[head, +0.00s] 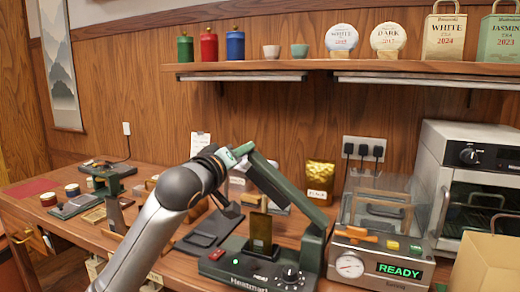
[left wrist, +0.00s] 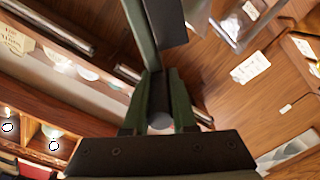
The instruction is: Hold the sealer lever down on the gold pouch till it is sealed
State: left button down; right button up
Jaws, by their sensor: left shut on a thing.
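The sealer (head: 254,272), a black base marked Heatmark with a red button and a knob, stands on the bench. Its green lever (head: 285,183) is raised, slanting up to the left from the post at the right. A flat dark-gold piece, seemingly the gold pouch (head: 261,234), stands upright on the base below the lever, apart from it. My left gripper (head: 237,154) is shut on the lever's upper end. In the left wrist view the lever (left wrist: 148,38) runs up from between the fingers (left wrist: 158,88). My right gripper is out of view.
Right of the sealer is a clear-lidded machine (head: 362,262) showing READY. A second, labelled gold pouch (head: 319,178) stands behind, near the wall. A steel oven (head: 470,165) is at the right, and a shelf (head: 400,67) of tins and bags hangs above.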

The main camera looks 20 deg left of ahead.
pick_arm(q)
jog(key=a+f+n+b, duration=0.1)
jog(key=a+f+n, duration=0.2)
jog(key=f, duration=0.4)
jog(key=a+f+n, duration=0.2)
jog(key=f+n, duration=0.3)
jog(key=f, duration=0.2)
jog(key=shift+a+f+b, duration=0.35)
jog(key=shift+a, duration=0.05)
jog(key=shift+w+f, duration=0.1)
jog(key=shift+f, duration=0.05)
jog(key=c, duration=0.8)
grip_release()
jog(key=shift+o, duration=0.3)
jog(key=s+p, duration=0.1)
jog(key=s, duration=1.1)
jog(key=shift+s+a, duration=0.2)
jog(key=shift+s, duration=0.1)
